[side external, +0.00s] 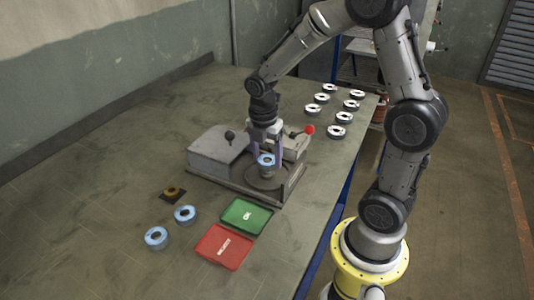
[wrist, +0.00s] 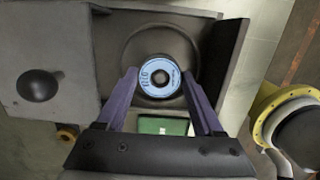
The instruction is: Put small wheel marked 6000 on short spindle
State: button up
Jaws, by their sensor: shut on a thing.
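My gripper (side external: 267,158) points down over the grey machine, its fingers shut on a small blue-faced wheel (side external: 267,161). In the wrist view the wheel (wrist: 148,87) sits between the two purple fingers (wrist: 160,78), its face toward the camera. Its printed mark is too small to read surely. The wheel is over the middle of the machine's round dark plate (side external: 259,182). A dark round centre shows in the wheel's hole. The fingers and wheel hide the spindle, so I cannot tell whether the wheel is around it or above it.
A green tray (side external: 246,215) and red tray (side external: 224,246) lie in front. A red-knobbed lever (side external: 309,130) is right of the gripper; several white-faced wheels (side external: 337,132) stand behind.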

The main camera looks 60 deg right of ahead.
jog(key=shift+f, duration=0.25)
jog(key=shift+f, duration=0.35)
jog(key=shift+f, duration=0.5)
jog(key=o, duration=1.4)
jog(key=shift+o, duration=0.2)
jog(key=shift+r, duration=3.8)
